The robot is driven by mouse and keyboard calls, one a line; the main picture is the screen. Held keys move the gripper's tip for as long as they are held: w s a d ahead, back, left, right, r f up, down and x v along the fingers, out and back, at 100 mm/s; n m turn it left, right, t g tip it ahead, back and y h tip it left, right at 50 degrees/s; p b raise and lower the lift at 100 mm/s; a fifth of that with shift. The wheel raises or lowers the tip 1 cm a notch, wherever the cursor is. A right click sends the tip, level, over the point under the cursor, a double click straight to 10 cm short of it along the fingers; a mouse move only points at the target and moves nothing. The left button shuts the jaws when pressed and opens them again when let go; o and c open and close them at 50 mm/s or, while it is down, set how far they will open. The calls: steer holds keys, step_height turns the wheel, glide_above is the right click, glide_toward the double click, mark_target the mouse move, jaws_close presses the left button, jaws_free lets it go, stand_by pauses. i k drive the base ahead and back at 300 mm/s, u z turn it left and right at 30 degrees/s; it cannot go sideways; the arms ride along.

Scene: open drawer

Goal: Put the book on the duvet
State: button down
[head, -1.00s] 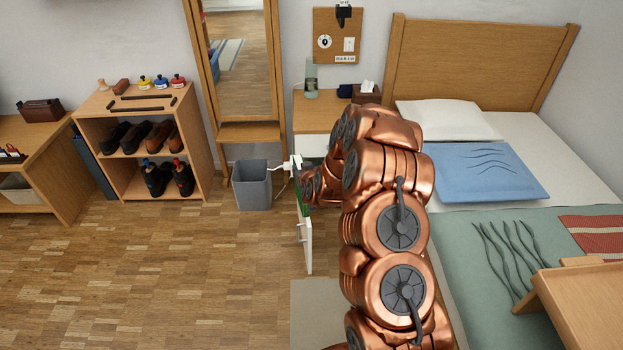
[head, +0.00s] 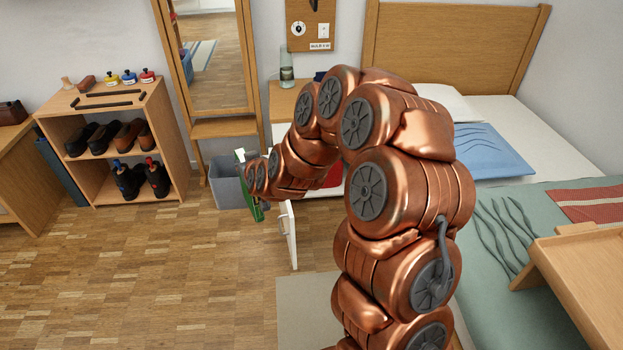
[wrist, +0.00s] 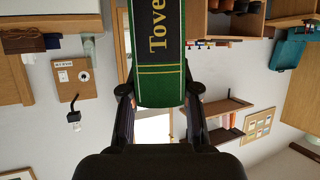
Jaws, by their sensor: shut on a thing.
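A green book with gold lettering fills the upper middle of the wrist view (wrist: 160,55). My gripper (wrist: 158,90) is shut on its end, one finger on each side. My arm hides most of the gripper there. The grey-green duvet (head: 480,265) with dark wavy lines covers the bed at the right, well away from the book.
A wooden bed tray (head: 580,270) and a red striped cloth (head: 588,204) lie on the duvet. A blue pillow (head: 490,152) is behind them. The grey bin (head: 228,185), mirror stand (head: 205,60) and shoe shelf (head: 115,140) stand left. The floor at front left is clear.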

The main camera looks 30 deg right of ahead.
mark_target(526, 240)
steer(key=u, duration=0.5)
steer(key=i, duration=0.75)
steer(key=z, duration=1.9)
